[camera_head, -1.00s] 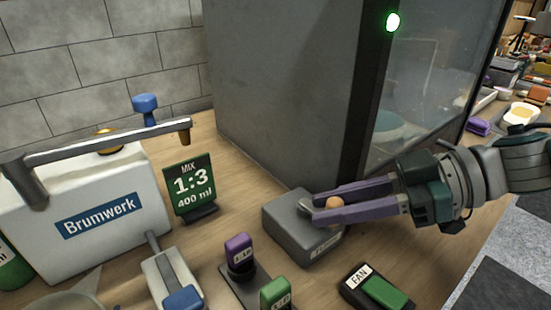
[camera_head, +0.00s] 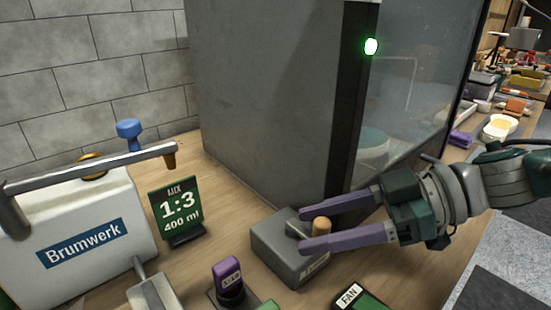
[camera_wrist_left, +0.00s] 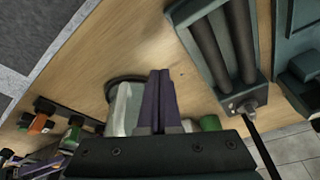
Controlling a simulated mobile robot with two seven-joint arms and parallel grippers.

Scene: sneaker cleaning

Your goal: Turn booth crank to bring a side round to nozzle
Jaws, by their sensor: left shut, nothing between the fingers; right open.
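My right gripper (camera_head: 311,225) comes in from the right, open, with one purple finger on each side of the knob and gaps showing. The grey booth (camera_head: 270,90) has a dark-framed window (camera_head: 415,80) and a lit green lamp (camera_head: 371,46). A pale round shape shows dimly behind the glass; nozzle and sneaker cannot be made out. My left gripper (camera_wrist_left: 158,98) is shut and empty in the left wrist view.
A FAN switch (camera_head: 355,298) is in front. Bare wood lies between sign and crank.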

